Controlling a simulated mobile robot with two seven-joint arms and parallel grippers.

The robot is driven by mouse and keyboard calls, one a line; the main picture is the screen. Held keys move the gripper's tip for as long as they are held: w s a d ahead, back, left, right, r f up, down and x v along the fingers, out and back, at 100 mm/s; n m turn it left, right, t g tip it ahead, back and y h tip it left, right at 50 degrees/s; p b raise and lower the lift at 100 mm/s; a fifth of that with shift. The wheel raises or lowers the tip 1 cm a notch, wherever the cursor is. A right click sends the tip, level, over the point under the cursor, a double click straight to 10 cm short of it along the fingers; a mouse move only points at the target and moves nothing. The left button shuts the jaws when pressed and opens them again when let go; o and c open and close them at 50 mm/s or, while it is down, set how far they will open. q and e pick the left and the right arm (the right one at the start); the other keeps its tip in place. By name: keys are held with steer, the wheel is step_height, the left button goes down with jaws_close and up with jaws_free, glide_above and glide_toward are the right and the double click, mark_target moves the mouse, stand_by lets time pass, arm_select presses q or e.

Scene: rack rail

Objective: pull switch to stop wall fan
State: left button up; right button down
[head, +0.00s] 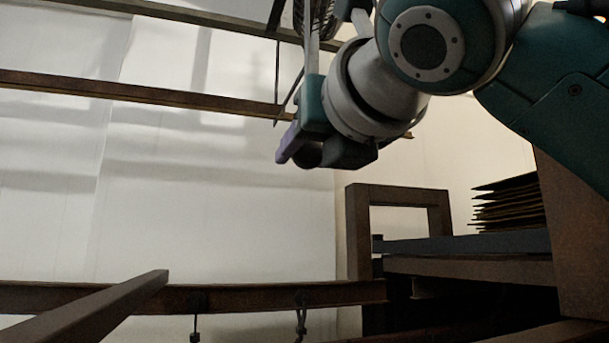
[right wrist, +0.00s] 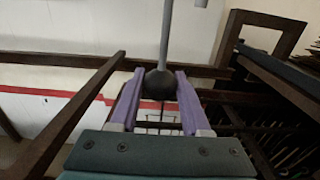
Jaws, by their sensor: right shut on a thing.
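The pull switch shows in the right wrist view as a grey rod (right wrist: 166,38) with a dark ball (right wrist: 159,84) at its lower end. My right gripper (right wrist: 160,92) has its two purple fingers on either side of the ball, shut on it. In the head view my right gripper (head: 298,150) is high, left of its wrist, and largely hides the ball. Part of the wall fan (head: 316,16), a dark cage, shows at the top edge; its middle is out of view or hidden by my arm. My left gripper is not in view.
Brown rails (head: 150,95) cross the pale wall. A lower rail (head: 250,297) with small hanging hooks and a slanting beam (head: 95,312) stand at the front. A brown frame (head: 357,225) and a stack of dark sheets (head: 507,203) are at right. The space left of my gripper is free.

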steer(key=shift+f, duration=0.1)
steer(key=shift+f+b, duration=0.75)
steer(key=shift+f, duration=0.3)
steer(key=shift+r+p, duration=0.8)
steer(key=shift+r, duration=0.3)
steer(key=shift+c, duration=1.2)
jaws_free()
